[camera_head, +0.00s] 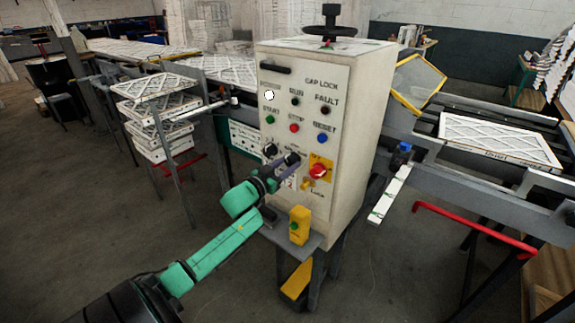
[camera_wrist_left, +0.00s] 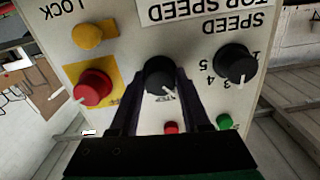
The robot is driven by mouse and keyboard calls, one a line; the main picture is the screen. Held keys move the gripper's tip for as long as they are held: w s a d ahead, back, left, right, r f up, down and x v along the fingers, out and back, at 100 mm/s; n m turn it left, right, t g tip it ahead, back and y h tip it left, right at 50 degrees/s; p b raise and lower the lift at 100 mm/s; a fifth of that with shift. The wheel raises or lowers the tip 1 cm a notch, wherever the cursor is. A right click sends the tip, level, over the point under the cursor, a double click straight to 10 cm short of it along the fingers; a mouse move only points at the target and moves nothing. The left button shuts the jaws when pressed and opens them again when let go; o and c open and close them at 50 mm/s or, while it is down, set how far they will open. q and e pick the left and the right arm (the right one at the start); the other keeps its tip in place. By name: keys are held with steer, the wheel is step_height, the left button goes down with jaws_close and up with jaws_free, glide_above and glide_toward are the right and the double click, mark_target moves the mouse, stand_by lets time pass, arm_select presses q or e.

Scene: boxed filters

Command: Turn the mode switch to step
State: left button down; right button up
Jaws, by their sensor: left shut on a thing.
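The grey control cabinet (camera_head: 345,130) stands in the middle of the head view. My left gripper (camera_head: 287,163) reaches its front panel from the lower left. In the left wrist view the panel appears upside down, and my left gripper (camera_wrist_left: 160,88) has its two dark fingers on either side of a black round knob (camera_wrist_left: 158,73), shut on it. A white mark on this knob points to the lower right in that view. The lettering around the knob is mostly hidden by the fingers, so its setting cannot be read. My right gripper is not in view.
A black speed knob (camera_wrist_left: 236,64) and a red knob on a yellow plate (camera_wrist_left: 92,88) flank the held knob. A yellow lock part (camera_wrist_left: 90,36) is close by. A yellow box with a green button (camera_head: 299,226) stands below the panel. Filters (camera_head: 160,115) are stacked at left.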

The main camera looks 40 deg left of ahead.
arm_select(q)
steer(key=m, duration=0.3)
steer(key=shift+m, duration=0.4)
steer(key=shift+m+b, duration=0.55)
steer(key=shift+m, duration=1.35)
steer(key=shift+c, duration=1.8)
jaws_free()
